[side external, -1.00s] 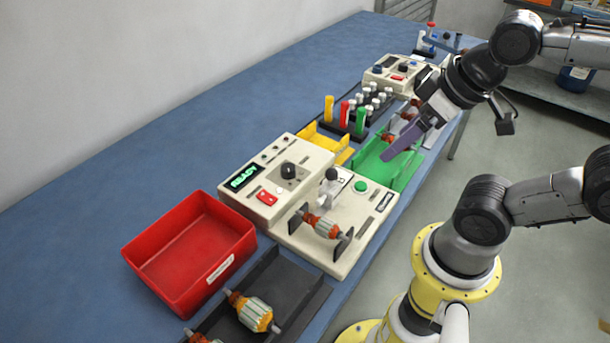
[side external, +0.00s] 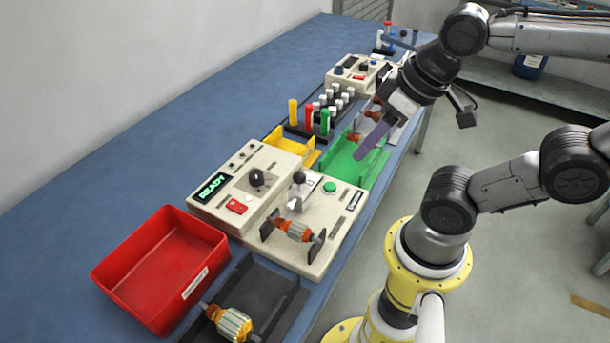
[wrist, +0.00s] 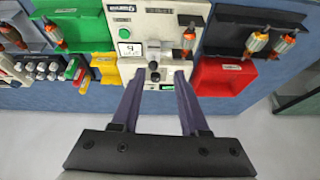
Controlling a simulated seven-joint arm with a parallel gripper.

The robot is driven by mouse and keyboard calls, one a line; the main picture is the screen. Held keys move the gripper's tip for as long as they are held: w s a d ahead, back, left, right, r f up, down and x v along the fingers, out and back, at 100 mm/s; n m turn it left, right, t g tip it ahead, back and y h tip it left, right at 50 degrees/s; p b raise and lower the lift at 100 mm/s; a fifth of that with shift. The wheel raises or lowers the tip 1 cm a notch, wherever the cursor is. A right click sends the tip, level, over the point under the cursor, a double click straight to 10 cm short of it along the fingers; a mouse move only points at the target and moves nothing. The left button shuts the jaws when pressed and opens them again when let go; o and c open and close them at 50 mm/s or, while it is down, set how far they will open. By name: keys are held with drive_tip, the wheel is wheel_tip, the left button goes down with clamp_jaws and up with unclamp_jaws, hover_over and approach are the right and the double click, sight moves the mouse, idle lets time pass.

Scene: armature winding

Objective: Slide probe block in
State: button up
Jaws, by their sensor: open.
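The probe block (side external: 300,193) is a small light-grey piece with a black knob on top. It stands on the cream tester's platform (side external: 345,215), beside an orange-and-white armature (side external: 296,230) held between two dark cradle supports. A gap shows between block and armature. My gripper (side external: 366,150) is open and empty, its purple fingers high over the green tray side in the side view. In the wrist view the open fingers (wrist: 159,74) frame the tester's console, with the armature (wrist: 188,36) beyond.
The console reads READY (side external: 212,188). A red bin (side external: 140,275) and a dark rack (side external: 290,310) with an armature stand at the near end. A yellow tray (side external: 290,145), green tray (side external: 345,170) and colored posts (side external: 309,117) lie on the far side.

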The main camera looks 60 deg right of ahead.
drive_tip(key=shift+s+a+r+m+g+y, duration=0.15)
drive_tip(key=shift+a+r+m+g+y, duration=0.15)
drive_tip(key=shift+a+g, duration=0.15)
drive_tip(key=shift+s+a+r+m+g+y, duration=0.1)
drive_tip(key=shift+a+r+m+g+y, duration=0.2)
drive_tip(key=shift+a, duration=0.25)
drive_tip(key=c, duration=0.5)
drive_tip(key=shift+w+a+r+m+g, duration=0.1)
drive_tip(key=shift+w+a+m+g, duration=0.15)
drive_tip(key=shift+m+g, duration=0.3)
clamp_jaws()
drive_tip(key=w+d+f+m+g+y, duration=0.35)
drive_tip(key=w+d+m+y, duration=0.45)
drive_tip(key=w+m+y, duration=0.3)
drive_tip(key=d+f+m+t+y, duration=0.3)
drive_tip(key=d+f+m, duration=0.3)
drive_tip(key=d+f, duration=0.4)
drive_tip(key=d+t, duration=0.1)
drive_tip(key=d, duration=0.2)
drive_tip(key=shift+d+f, duration=0.25)
drive_tip(key=shift+d, duration=0.1)
